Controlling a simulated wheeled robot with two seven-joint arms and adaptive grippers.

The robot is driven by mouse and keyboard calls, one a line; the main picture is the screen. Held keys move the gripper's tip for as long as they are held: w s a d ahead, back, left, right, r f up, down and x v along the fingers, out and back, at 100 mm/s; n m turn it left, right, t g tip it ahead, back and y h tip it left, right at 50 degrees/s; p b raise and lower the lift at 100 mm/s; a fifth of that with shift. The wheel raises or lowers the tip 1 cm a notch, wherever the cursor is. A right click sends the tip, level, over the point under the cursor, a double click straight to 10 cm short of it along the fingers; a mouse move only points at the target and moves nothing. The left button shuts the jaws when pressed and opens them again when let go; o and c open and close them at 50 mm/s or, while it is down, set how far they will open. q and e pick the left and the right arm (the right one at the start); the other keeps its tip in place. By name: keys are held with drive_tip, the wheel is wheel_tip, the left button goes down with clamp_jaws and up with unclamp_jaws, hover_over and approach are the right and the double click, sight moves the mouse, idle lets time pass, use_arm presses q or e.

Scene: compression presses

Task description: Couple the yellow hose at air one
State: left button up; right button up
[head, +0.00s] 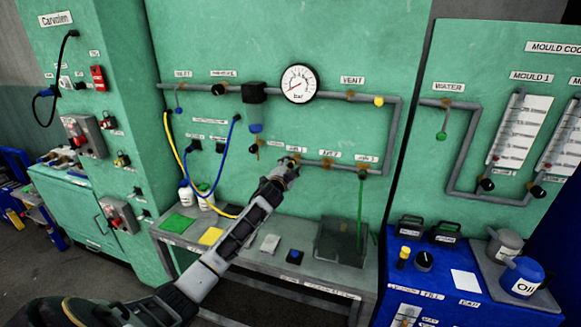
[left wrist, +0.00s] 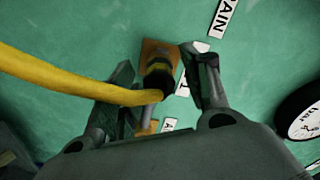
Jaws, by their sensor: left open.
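The yellow hose (head: 172,138) hangs from the left of the green panel, loops down past the bottles and passes behind my left arm. In the left wrist view the yellow hose (left wrist: 70,77) comes in from the left and its end meets the dark fitting (left wrist: 158,78) on a brown plate. Whether it is locked there, I cannot tell. My left gripper (head: 289,167) is at the leftmost air outlet under the gauge. In the left wrist view its open fingers (left wrist: 163,65) stand on either side of the fitting and hose end. My right gripper is out of view.
A blue hose (head: 226,155) hangs left of my arm. A pressure gauge (head: 299,83) is above the outlets. A green hose (head: 361,205) hangs from the right outlet. The grey bench (head: 265,262) below holds pads and a clear box (head: 341,241).

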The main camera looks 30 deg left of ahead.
use_arm(q)
drive_tip(key=shift+s+f, duration=0.1)
drive_tip(key=shift+s, duration=0.1)
drive_tip(key=v, duration=1.1)
drive_tip(key=shift+s, duration=0.3)
idle(0.5)
idle(0.9)
